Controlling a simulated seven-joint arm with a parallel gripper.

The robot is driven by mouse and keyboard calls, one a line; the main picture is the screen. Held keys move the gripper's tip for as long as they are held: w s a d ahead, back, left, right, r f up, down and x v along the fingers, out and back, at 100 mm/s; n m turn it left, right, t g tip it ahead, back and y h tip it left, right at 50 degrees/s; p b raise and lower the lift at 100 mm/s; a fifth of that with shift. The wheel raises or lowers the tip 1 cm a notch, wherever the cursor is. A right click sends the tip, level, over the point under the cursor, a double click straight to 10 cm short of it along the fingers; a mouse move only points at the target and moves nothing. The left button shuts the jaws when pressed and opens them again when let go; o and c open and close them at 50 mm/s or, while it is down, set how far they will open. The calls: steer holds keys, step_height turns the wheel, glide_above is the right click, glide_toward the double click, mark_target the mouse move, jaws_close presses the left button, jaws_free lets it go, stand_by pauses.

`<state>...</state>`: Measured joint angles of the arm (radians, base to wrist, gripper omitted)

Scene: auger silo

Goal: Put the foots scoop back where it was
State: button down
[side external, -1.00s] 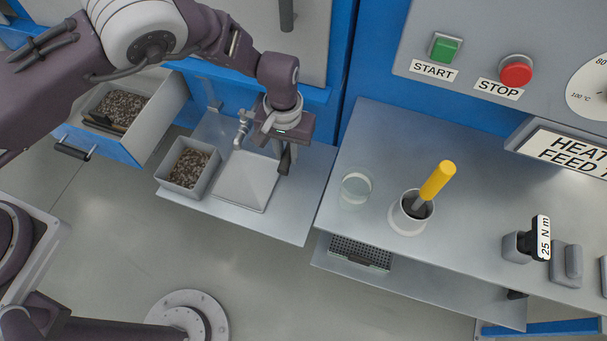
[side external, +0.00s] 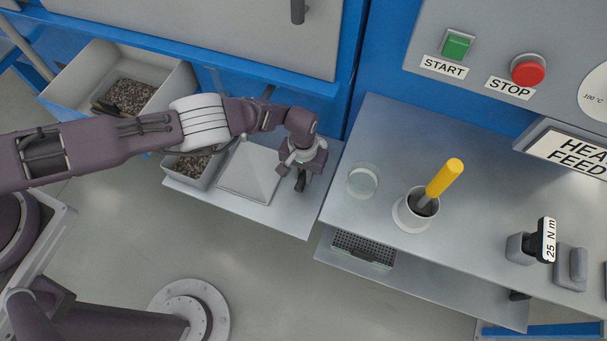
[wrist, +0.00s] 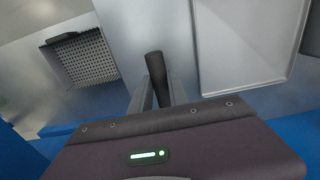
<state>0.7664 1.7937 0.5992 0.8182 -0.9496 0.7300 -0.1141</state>
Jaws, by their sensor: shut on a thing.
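My gripper (side external: 300,182) is low over the right part of the metal shelf (side external: 290,218), beside the pyramid-topped tray. In the wrist view my gripper (wrist: 156,92) is shut on a dark round handle (wrist: 154,64), which I take to be the foots scoop. Its other end is hidden, and I cannot tell whether it touches the shelf. A grey box of grit (side external: 188,163) stands left of the tray, partly covered by my arm. An open drawer (side external: 72,78) of grit, with a dark tool (side external: 104,107) in it, is farther left.
The pyramid-topped tray (side external: 247,176) is close on my gripper's left. To the right, the bench (side external: 375,125) holds a glass dish (side external: 362,181) and a white cup (side external: 412,216) with a yellow-handled tool (side external: 444,178). A perforated basket (side external: 363,248) sits below it. The shelf's front strip is clear.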

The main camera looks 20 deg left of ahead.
steer(key=shift+s+f, duration=0.1)
steer(key=shift+f, duration=0.35)
steer(key=c, duration=1.3)
jaws_free()
steer(key=shift+f, duration=0.15)
steer(key=shift+o, duration=0.2)
step_height(320, 180, up, 12)
